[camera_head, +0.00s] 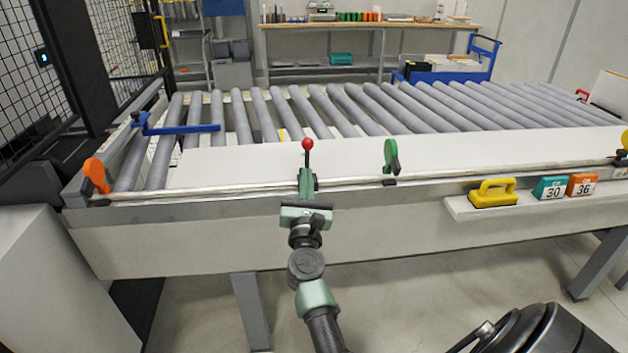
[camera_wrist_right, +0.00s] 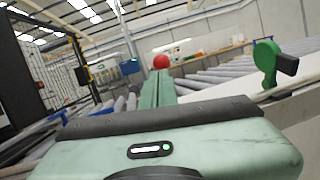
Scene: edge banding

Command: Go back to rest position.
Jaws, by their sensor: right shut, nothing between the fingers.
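My right gripper (camera_head: 307,178) stands upright at the front edge of the roller table, in front of the white panel (camera_head: 240,163). In the right wrist view its two green fingers (camera_wrist_right: 158,88) are pressed together with nothing between them. A red ball knob (camera_head: 307,144) on a dark stem shows just above the fingertips in the head view. It also shows just beyond them in the right wrist view (camera_wrist_right: 161,62); the lower part of its stem is hidden by the gripper. My left gripper is not in view.
A green clamp (camera_head: 391,157) and an orange clamp (camera_head: 97,175) stand along the panel's front edge. A shelf at right holds a yellow handle (camera_head: 493,193), a teal box (camera_head: 550,189) and an orange box (camera_head: 581,185). Floor is free in front.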

